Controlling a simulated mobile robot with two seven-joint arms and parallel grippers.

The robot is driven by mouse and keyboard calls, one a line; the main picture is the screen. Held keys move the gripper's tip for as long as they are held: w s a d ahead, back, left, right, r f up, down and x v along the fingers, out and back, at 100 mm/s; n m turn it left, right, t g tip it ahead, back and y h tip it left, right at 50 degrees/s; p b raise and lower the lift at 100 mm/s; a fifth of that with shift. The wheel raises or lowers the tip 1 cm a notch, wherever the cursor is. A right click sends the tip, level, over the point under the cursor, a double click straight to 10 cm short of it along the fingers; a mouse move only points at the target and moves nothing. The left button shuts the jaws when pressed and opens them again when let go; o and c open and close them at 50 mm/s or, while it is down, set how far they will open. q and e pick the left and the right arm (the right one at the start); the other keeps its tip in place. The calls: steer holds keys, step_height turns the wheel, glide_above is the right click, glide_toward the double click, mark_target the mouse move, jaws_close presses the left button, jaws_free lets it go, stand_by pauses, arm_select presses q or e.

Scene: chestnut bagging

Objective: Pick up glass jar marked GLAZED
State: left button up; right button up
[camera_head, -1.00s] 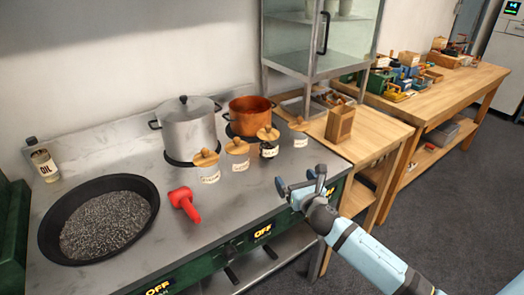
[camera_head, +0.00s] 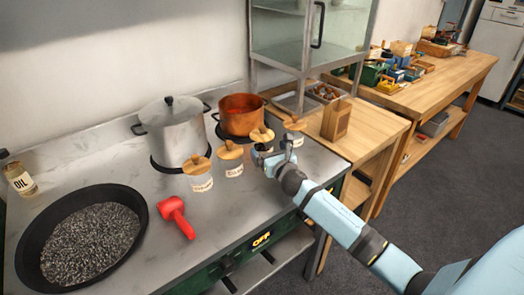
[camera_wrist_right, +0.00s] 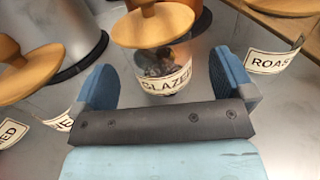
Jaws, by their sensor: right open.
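The glass jar marked GLAZED shows in the right wrist view (camera_wrist_right: 165,72), with a round wooden lid and dark contents. In the head view its wooden lid (camera_head: 262,135) shows, while its body is mostly hidden behind my right gripper. My right gripper (camera_head: 275,151) is open, its blue fingers on either side of the jar. In the right wrist view the fingers (camera_wrist_right: 163,85) stand left and right of the jar, with visible gaps. My left gripper is not in view.
Other wooden-lidded jars stand close by: two to the left (camera_head: 200,178) (camera_head: 232,162), and the one labelled ROAS… (camera_wrist_right: 275,60) to the right. A steel pot (camera_head: 175,135), copper pot (camera_head: 240,118), red tool (camera_head: 175,215) and black pan (camera_head: 40,220) are on the stove.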

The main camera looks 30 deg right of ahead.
steer(key=w, duration=0.5)
steer(key=shift+d+f, duration=0.15)
steer(key=shift+d, duration=0.15)
steer(key=c, duration=0.9)
steer(key=shift+c, duration=1.1)
